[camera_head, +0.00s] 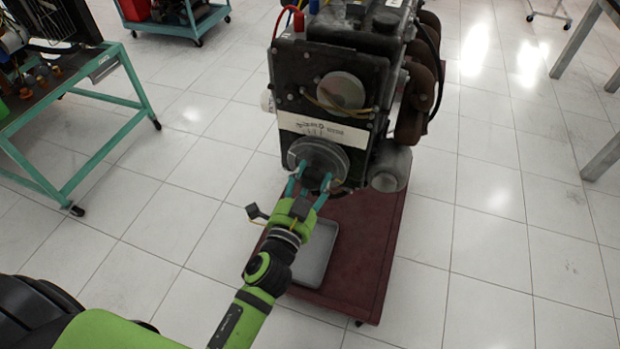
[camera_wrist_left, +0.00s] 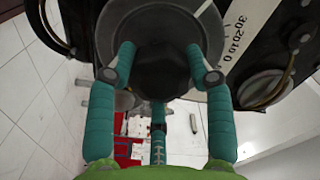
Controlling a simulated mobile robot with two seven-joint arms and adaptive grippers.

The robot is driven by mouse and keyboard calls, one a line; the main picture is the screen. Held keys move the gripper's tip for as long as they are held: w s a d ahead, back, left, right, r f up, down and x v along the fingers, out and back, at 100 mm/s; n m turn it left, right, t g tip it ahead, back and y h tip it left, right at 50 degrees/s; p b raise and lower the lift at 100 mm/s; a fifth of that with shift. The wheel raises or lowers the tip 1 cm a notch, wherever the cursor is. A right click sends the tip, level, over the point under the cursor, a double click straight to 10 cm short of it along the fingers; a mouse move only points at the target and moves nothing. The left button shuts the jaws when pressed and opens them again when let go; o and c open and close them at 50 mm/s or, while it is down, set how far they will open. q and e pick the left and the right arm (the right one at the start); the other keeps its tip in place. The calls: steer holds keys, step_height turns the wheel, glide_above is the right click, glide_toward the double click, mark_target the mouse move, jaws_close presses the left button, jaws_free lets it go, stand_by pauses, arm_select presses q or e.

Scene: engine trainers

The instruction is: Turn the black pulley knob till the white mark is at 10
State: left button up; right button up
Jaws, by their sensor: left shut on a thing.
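The black pulley knob (camera_wrist_left: 163,75) sits at the centre of the grey pulley disc (camera_wrist_left: 128,22), low on the engine's front; the disc also shows in the head view (camera_head: 322,156). My left gripper (camera_head: 312,173) reaches up to it with teal fingers. In the left wrist view the gripper (camera_wrist_left: 161,58) is shut on the knob, a finger on either side and a third below. A short white mark (camera_wrist_left: 203,8) shows on the disc's upper right rim. The white scale plate (camera_wrist_left: 240,28) beside it reads 30, 20, 10, 0. My right gripper is out of view.
The engine (camera_head: 335,80) stands on a dark red wheeled base (camera_head: 362,245) with a grey tray (camera_head: 316,255) below the pulley. A teal-framed bench (camera_head: 95,150) stands at left. The tiled floor around the base is mostly clear.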

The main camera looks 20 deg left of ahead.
mark_target(313, 174)
arm_select(q)
steer(key=m, duration=0.5)
steer(key=shift+w+d+r+m, duration=0.1)
steer(key=shift+d+r+m, duration=0.05)
steer(key=shift+r+m, duration=0.2)
steer(key=m, duration=0.5)
steer(key=shift+f+m, duration=0.1)
steer(key=shift+m, duration=0.15)
steer(key=shift+f, duration=0.1)
steer(key=o, duration=1.1)
steer(key=shift+d+f, duration=0.1)
steer(key=shift+d, duration=0.05)
steer(key=shift+a+r, duration=0.2)
steer(key=shift+r, duration=0.1)
steer(key=r, duration=0.9)
steer(key=shift+d+r, duration=0.2)
